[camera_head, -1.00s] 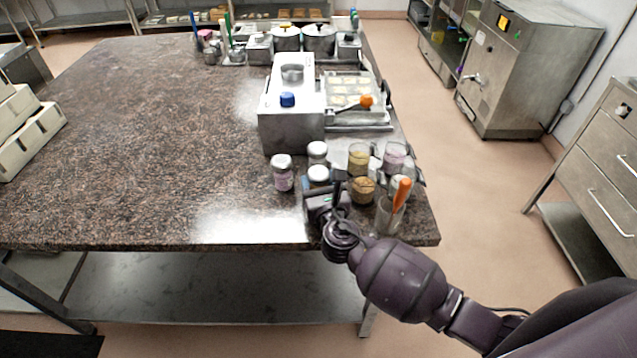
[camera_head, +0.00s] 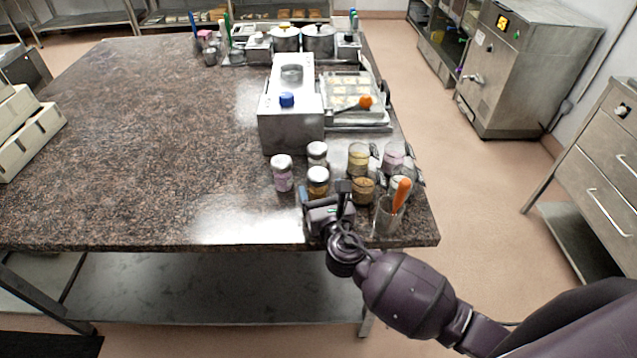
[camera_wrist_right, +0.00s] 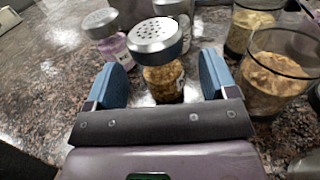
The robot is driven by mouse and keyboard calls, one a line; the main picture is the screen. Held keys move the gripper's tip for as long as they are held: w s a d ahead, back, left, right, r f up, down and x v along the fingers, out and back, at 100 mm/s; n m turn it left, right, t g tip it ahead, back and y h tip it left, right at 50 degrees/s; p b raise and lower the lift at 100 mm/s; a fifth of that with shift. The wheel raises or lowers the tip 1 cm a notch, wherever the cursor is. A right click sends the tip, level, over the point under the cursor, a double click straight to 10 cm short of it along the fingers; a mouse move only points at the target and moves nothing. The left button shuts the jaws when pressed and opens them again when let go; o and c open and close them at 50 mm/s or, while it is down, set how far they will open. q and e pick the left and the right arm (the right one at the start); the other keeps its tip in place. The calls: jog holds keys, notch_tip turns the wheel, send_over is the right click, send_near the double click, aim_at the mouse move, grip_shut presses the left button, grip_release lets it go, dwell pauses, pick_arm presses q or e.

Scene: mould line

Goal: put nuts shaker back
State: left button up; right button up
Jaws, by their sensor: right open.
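The nuts shaker, a clear jar of brown bits with a perforated silver lid, stands on the counter in the head view (camera_head: 318,184). In the right wrist view the nuts shaker (camera_wrist_right: 163,80) stands beyond and between the fingertips. My right gripper (camera_head: 328,197) is open, with its blue fingers (camera_wrist_right: 160,80) apart on either side of the jar and nothing held. A shaker with purplish contents (camera_head: 282,177) stands to its left, and another silver-lidded shaker (camera_head: 317,153) stands just behind it. My left gripper is not in view.
Glass jars of crumbs (camera_head: 362,190) stand close to the right, beside a glass with an orange-handled tool (camera_head: 400,195). A metal box with a blue knob (camera_head: 290,125) is behind. The granite counter (camera_head: 150,150) at left is clear.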

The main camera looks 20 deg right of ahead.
jog(key=s, duration=0.9)
jog(key=shift+a, duration=0.25)
